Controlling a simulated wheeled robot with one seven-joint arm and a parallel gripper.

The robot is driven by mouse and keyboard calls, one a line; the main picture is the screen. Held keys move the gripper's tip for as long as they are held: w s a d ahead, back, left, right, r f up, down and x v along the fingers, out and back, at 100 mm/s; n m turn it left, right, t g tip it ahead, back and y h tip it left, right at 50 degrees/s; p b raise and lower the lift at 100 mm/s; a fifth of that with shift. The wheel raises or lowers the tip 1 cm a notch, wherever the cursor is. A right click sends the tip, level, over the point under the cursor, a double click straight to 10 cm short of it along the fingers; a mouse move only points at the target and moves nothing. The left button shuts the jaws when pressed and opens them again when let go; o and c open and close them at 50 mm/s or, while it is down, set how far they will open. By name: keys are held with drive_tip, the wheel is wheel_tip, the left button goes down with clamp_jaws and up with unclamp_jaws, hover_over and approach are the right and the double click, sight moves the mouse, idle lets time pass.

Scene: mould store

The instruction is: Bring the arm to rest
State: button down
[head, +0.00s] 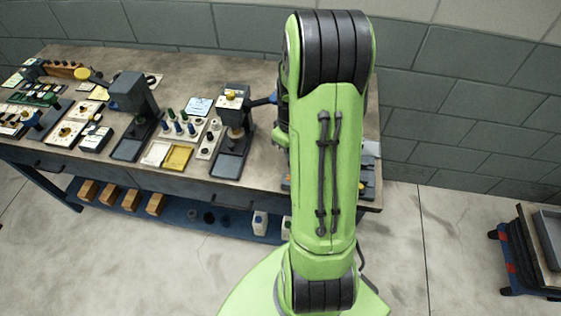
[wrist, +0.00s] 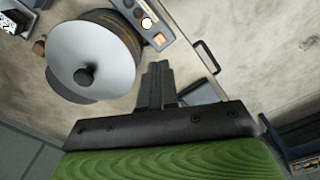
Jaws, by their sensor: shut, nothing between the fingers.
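My gripper (wrist: 156,85) shows in the wrist view, its dark fingers together with nothing between them. In the wrist view it is above the bench top, beside a round pot with a pale domed lid and dark knob (wrist: 92,62). In the head view my green arm stands upright in front of the right end of the workbench (head: 250,70). My gripper is hidden behind the arm there.
The bench holds a grey press (head: 130,92), another press (head: 232,145), a yellow tray (head: 178,158) and several small boards. Wooden blocks (head: 130,200) lie on the blue lower shelf. A cart (head: 540,250) stands at far right. Floor between is clear. A block wall is behind.

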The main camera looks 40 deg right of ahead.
drive_tip(key=s+a+r+t+h, duration=0.1)
drive_tip(key=a+r+t, duration=0.2)
drive_tip(key=a+r, duration=0.9)
drive_tip(key=s+a+r+m+t+y, duration=0.1)
drive_tip(key=s+a+r+t, duration=0.1)
drive_tip(key=s+a+r, duration=0.4)
drive_tip(key=s+a, duration=0.2)
drive_tip(key=s, duration=0.2)
drive_tip(key=shift+r+m+t, duration=0.3)
